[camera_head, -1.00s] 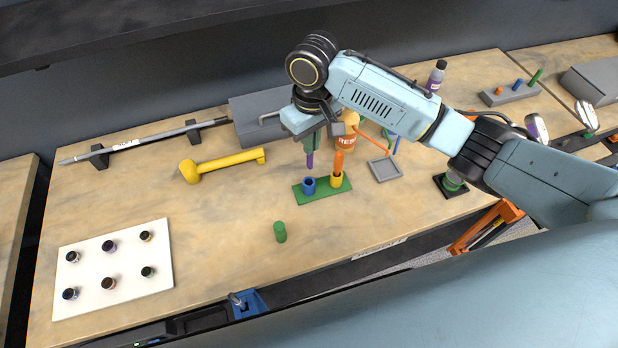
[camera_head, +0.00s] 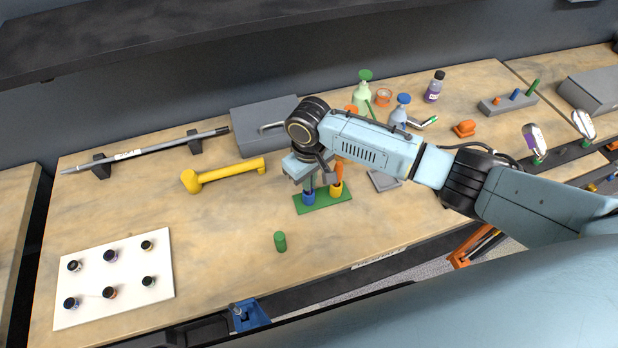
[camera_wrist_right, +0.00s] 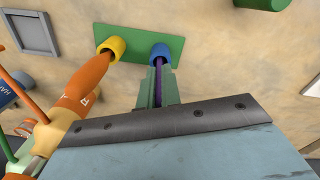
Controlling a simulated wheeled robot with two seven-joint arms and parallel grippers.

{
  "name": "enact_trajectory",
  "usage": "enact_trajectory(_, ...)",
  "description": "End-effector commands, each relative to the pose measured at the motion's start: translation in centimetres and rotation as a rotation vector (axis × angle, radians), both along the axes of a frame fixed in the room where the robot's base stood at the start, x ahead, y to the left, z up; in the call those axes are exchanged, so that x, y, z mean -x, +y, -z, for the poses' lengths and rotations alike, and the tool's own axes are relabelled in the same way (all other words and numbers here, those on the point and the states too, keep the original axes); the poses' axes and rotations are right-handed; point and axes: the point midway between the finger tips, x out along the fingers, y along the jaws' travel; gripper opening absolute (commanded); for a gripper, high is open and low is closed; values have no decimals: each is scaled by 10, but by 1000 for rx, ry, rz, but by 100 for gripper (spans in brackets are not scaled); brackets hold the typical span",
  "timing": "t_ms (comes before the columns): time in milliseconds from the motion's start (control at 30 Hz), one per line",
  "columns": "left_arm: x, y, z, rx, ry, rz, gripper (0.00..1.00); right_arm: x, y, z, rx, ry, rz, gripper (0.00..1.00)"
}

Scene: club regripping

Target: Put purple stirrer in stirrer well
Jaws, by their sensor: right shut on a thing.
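My right gripper (camera_head: 309,184) is shut on the purple stirrer (camera_wrist_right: 159,82), a thin dark purple rod between green fingers in the right wrist view. The fingers are just over the blue well (camera_head: 308,198), which also shows in the right wrist view (camera_wrist_right: 160,51). The stirrer's lower end reaches into the mouth of this well; how deep I cannot tell. In the head view the gripper hides most of the stirrer. The blue well stands on a green base plate (camera_head: 325,203) beside a yellow well (camera_head: 336,189). My left gripper is not in view.
An orange stick (camera_head: 339,173) stands in the yellow well. A green cylinder (camera_head: 280,241) stands in front of the plate. A yellow hammer-shaped piece (camera_head: 225,172) lies to the left, and bottles (camera_head: 363,90) stand behind my arm.

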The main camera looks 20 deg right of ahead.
Motion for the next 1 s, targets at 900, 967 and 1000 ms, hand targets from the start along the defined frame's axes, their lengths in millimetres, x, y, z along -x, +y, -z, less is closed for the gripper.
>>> enact_trajectory(900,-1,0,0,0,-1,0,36,-1,1,-25,-3,-3,-2,27)
enact_trajectory(967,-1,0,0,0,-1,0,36,-2,0,-38,-2,-5,-1,27)
enact_trajectory(1000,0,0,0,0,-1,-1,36,-1,0,-47,-2,-5,-1,27)
